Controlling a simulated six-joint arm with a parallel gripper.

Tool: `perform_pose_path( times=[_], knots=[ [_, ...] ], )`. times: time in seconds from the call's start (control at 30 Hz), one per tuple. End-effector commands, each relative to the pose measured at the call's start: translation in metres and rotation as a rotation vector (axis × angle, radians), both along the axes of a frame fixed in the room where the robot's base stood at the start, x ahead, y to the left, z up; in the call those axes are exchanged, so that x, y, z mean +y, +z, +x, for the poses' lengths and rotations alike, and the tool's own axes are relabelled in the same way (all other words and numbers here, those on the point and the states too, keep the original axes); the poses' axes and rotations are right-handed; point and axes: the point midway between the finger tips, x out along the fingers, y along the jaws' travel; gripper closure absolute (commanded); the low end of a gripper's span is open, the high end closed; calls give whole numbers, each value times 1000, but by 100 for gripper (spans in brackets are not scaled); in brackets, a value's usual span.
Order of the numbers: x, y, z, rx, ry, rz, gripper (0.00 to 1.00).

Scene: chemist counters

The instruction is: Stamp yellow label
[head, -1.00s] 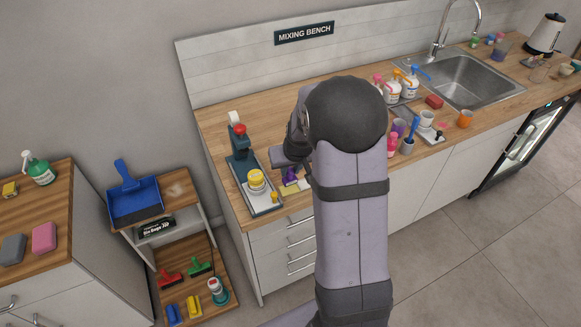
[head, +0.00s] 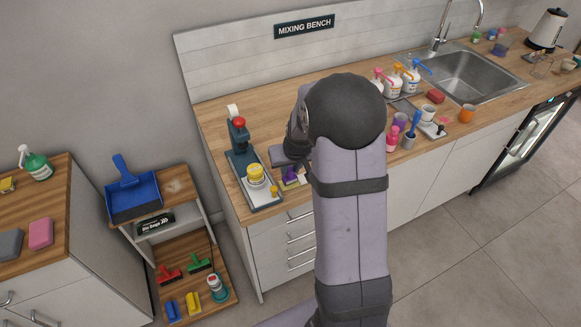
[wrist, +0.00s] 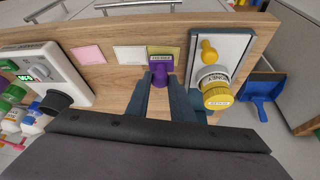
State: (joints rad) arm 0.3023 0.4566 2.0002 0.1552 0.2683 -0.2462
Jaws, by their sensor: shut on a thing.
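My gripper (wrist: 163,82) is shut on a purple stamp (wrist: 160,66), seen between the fingers in the wrist view. The stamp is upright over the yellow label (wrist: 176,51) and hides part of it. I cannot tell whether its base touches the label. In the head view, the purple stamp (head: 290,175) shows beside my arm near the counter's front edge. My fingertips are mostly hidden there by the arm.
A white label (wrist: 129,55) and a pink label (wrist: 88,54) lie beside the yellow one. A tray (head: 266,204) with a yellow-lidded jar (head: 255,173) stands close by. A white device with a green display (wrist: 45,72) is on the other side.

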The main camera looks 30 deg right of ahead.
Motion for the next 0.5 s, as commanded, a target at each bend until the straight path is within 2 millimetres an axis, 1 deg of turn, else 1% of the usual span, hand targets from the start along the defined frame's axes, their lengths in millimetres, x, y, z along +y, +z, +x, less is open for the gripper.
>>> perform_pose_path(
  times=[0.5],
  knots=[
    [0, -4, 0, 0, 0, 0, 94]
  ],
)
